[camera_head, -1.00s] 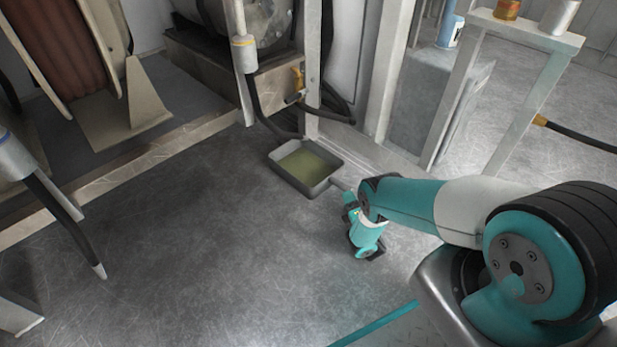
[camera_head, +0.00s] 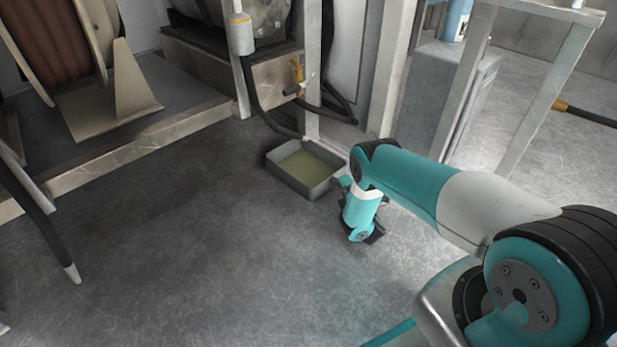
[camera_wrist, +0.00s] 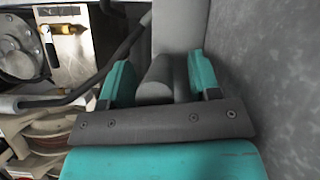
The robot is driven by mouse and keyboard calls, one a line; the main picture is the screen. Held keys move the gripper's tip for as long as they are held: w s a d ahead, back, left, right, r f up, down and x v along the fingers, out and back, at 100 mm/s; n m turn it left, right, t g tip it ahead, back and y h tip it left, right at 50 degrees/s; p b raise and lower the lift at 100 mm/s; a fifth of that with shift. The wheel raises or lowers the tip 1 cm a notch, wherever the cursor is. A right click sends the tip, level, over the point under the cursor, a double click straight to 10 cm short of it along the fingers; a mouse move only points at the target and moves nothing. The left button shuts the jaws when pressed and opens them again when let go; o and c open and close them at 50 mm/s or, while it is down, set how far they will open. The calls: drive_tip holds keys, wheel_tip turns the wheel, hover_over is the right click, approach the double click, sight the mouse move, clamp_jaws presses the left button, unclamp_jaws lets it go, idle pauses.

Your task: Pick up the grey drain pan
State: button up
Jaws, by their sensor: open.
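The grey drain pan (camera_head: 318,187) sits on the floor in the head view, below a post and a hose. In the head view my wrist is low, just right of the pan's near right corner, and the fingertips are largely hidden.
A hose reel (camera_head: 60,40) stands on a raised base at the left. A black hose (camera_head: 262,110) hangs down to the pan's back edge. A white-framed stand (camera_head: 545,90) is at the right.

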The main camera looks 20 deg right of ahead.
drive_tip(key=shift+c, duration=0.2)
clamp_jaws()
drive_tip(key=shift+r, duration=0.1)
